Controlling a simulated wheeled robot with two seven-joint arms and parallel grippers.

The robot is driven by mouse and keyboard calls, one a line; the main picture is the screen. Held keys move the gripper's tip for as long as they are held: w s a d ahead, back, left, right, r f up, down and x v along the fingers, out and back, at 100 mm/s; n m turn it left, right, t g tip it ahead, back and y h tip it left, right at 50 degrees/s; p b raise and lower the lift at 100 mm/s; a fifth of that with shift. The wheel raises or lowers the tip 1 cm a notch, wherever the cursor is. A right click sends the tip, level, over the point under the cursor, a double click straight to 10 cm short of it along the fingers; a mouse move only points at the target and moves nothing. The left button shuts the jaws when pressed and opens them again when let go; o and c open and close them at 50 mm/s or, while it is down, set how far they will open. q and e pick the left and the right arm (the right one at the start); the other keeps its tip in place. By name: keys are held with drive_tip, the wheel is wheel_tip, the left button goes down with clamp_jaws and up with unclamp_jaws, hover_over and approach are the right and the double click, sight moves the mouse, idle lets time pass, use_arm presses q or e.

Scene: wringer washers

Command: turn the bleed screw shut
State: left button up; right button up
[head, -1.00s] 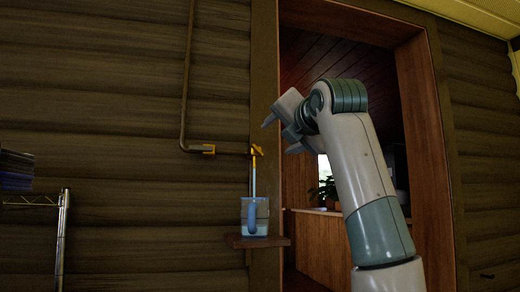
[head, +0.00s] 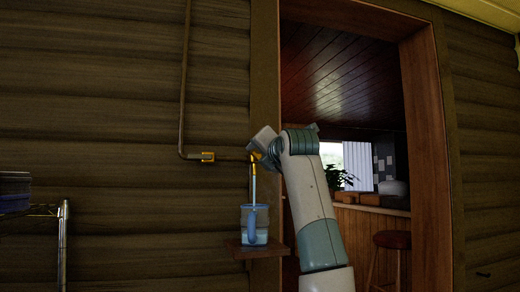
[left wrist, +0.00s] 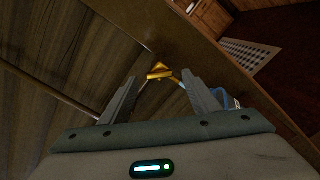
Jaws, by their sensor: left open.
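The bleed screw (head: 256,156) is a small yellow fitting at the end of a thin pipe on the log wall, mostly hidden behind my left gripper (head: 264,143) in the head view. In the left wrist view the yellow screw (left wrist: 159,71) shows between and just beyond the tips of my left gripper (left wrist: 160,78). The two fingers stand apart on either side of it, with nothing held. I cannot tell whether a finger touches it. My right gripper is in neither view.
A clear tube (head: 253,185) runs down from the fitting into a blue jug (head: 254,225) on a small wooden shelf (head: 258,252). A brown pipe (head: 184,80) runs down the wall. A door opening (head: 435,150) lies to the right, a wire rack (head: 63,240) at lower left.

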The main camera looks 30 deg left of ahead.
sight(257, 158)
use_arm(q)
drive_tip(key=shift+p+x, duration=0.4)
drive_tip(key=shift+x, duration=0.65)
drive_tip(key=c, duration=1.1)
drive_tip(key=shift+o, duration=0.2)
